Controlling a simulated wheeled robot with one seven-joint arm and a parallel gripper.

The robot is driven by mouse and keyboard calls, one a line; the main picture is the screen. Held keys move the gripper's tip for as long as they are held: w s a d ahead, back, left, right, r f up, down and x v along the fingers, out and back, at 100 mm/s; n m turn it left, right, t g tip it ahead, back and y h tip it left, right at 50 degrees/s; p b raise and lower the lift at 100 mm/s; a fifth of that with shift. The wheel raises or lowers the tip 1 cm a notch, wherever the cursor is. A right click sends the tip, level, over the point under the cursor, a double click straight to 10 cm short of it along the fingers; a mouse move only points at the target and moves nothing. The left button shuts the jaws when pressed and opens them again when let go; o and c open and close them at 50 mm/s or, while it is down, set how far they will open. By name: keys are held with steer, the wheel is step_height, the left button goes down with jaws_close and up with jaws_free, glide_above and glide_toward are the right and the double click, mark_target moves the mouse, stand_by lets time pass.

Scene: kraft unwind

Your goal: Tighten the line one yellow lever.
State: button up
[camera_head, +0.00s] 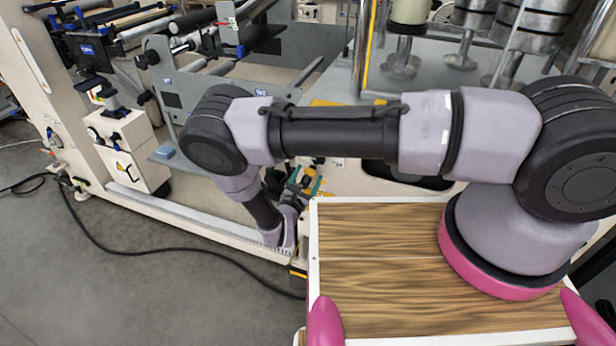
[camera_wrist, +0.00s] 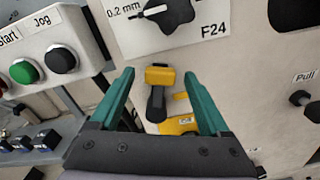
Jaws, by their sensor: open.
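A yellow lever (camera_wrist: 159,78) with a black stem shows in the wrist view, mounted on a pale machine panel. My gripper (camera_wrist: 158,82) is open, with its green fingers on the left and right of the lever. I cannot tell whether either finger touches it. In the head view my arm reaches down to the machine's side, and my gripper (camera_head: 304,182) shows there small and partly hidden. The lever cannot be made out in the head view.
In the wrist view a black knob (camera_wrist: 168,12) marked 0.2 mm is above the lever. A box with a green button (camera_wrist: 24,72) is at left, and a black pull knob (camera_wrist: 301,98) at right. A black cable (camera_head: 150,252) lies on the floor.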

steer(key=shift+w, duration=0.2)
steer(key=shift+d, duration=0.1)
jaws_close()
stand_by(1.3)
